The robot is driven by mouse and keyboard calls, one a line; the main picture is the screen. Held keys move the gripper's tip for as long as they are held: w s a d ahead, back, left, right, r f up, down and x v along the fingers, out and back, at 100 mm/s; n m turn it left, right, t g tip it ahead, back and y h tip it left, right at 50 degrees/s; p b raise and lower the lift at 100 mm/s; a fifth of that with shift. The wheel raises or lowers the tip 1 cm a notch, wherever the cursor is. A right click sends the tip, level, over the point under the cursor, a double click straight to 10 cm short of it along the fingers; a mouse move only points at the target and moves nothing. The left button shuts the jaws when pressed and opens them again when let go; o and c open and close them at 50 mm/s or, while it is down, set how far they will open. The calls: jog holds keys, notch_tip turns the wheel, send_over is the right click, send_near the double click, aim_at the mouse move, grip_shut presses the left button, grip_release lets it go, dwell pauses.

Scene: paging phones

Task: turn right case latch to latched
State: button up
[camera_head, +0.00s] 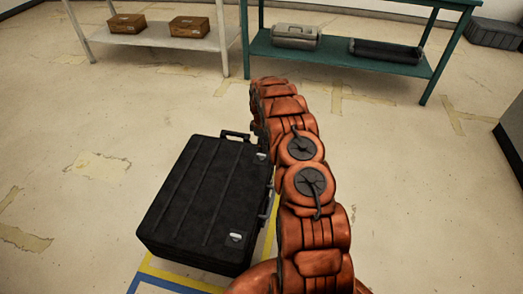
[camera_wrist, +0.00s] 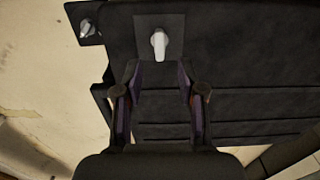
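A black ribbed case (camera_head: 195,200) lies on the floor in the head view, with a small light latch (camera_head: 261,157) near its far right corner and another (camera_head: 236,237) near its front right corner. I cannot tell which one is the right latch. In the wrist view, a pale latch lever (camera_wrist: 158,45) on a dark plate stands just beyond my gripper (camera_wrist: 160,75), centred between the fingers. The gripper is open and empty, its two fingers apart over the case (camera_wrist: 240,75). A second pale lever (camera_wrist: 86,28) is at upper left. My arm hides the gripper in the head view.
A white shelf (camera_head: 160,40) with two brown boxes (camera_head: 127,23) stands at the back left. A teal shelf (camera_head: 390,65) with a grey toolbox (camera_head: 296,36) and a dark tray (camera_head: 385,51) stands behind the arm. The floor left of the case is clear.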

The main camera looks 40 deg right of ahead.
notch_tip(320, 180, up, 6)
jog(key=shift+f, duration=0.1)
dwell(0.5)
notch_tip(320, 180, up, 21)
jog(key=m+p, duration=0.2)
jog(key=p, duration=0.5)
send_over(261, 155)
jog(key=s+a, duration=0.5)
jog(key=a, duration=0.4)
jog(key=s+a+r+m+p, duration=0.1)
jog(key=s+a+r+p, duration=0.3)
jog(key=r, duration=0.4)
jog(key=s+a+r+m+p, duration=0.1)
jog(key=s+a+r+p, duration=0.1)
jog(key=s+a+r, duration=0.45)
jog(key=s+a+r+m+p, duration=0.1)
jog(key=s+a+r+p, duration=0.2)
jog(key=s+r, duration=0.4)
jog(key=s+a+r+m+g+p, duration=0.1)
jog(key=s+a+r+p, duration=0.3)
jog(key=s, duration=0.9)
jog(key=s+a+r+m+p, duration=0.2)
jog(key=s+a+r+p, duration=0.2)
jog(key=s+r+p, duration=0.3)
jog(key=shift+s+a+r+g, duration=0.2)
jog(key=shift+s+r+g, duration=0.2)
jog(key=shift+s+r, duration=1.5)
jog(key=shift+s+f, duration=0.15)
jog(key=shift+f, duration=0.05)
